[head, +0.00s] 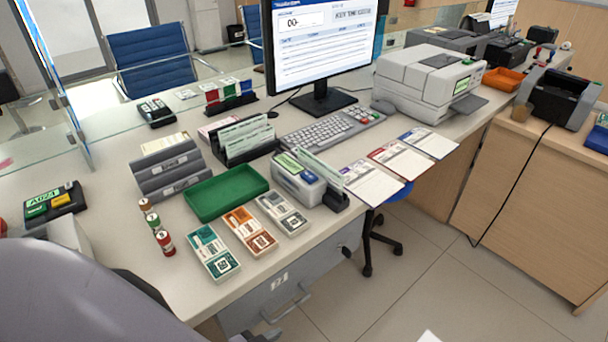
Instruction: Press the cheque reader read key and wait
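The cheque reader (298,181) is a small grey-white box with a green-lit display on top, at the middle of the counter. A cheque stands in the slot along its right side, in front of a dark holder. Its read key is too small to make out. My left arm fills the lower left corner as a large grey shape. Small dark parts at the bottom edge may belong to my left gripper, but its fingers cannot be judged. My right gripper is not in view. No gripper is seen touching the reader.
A monitor (318,45) and printer (428,80) stand farther back.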

